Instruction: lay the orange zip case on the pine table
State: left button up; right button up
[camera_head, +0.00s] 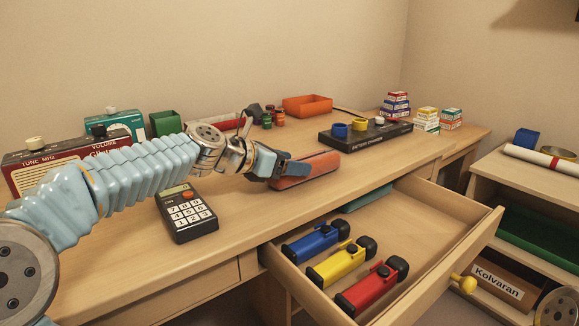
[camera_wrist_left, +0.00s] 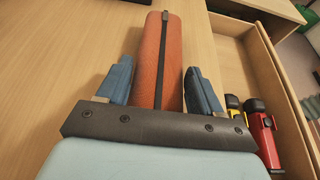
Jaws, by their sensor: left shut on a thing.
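The orange zip case (camera_head: 308,169) is long and rounded, with a dark zip line along it in the left wrist view (camera_wrist_left: 172,60). My left gripper (camera_head: 276,172) is shut on one end of it, with a blue finger on each side in the left wrist view (camera_wrist_left: 160,88). The case is at the front part of the pale wooden desk top (camera_head: 240,218), which I take for the pine table, behind the open drawer. I cannot tell whether it touches the wood or hangs just above it. My right gripper is not in view.
The open drawer (camera_head: 430,225) holds blue (camera_head: 315,243), yellow (camera_head: 338,264) and red (camera_head: 370,290) torch-like things. A calculator (camera_head: 187,214) lies left of the case. Bare wood surrounds the case.

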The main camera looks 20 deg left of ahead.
pick_arm(q)
jog(key=o, duration=1.1)
jog(key=shift+f, duration=0.1)
jog(key=shift+s+r, duration=0.1)
jog(key=shift+r, duration=0.15)
jog(key=p+v, duration=0.1)
jog(key=v, duration=1.1)
jog(key=shift+f, duration=0.15)
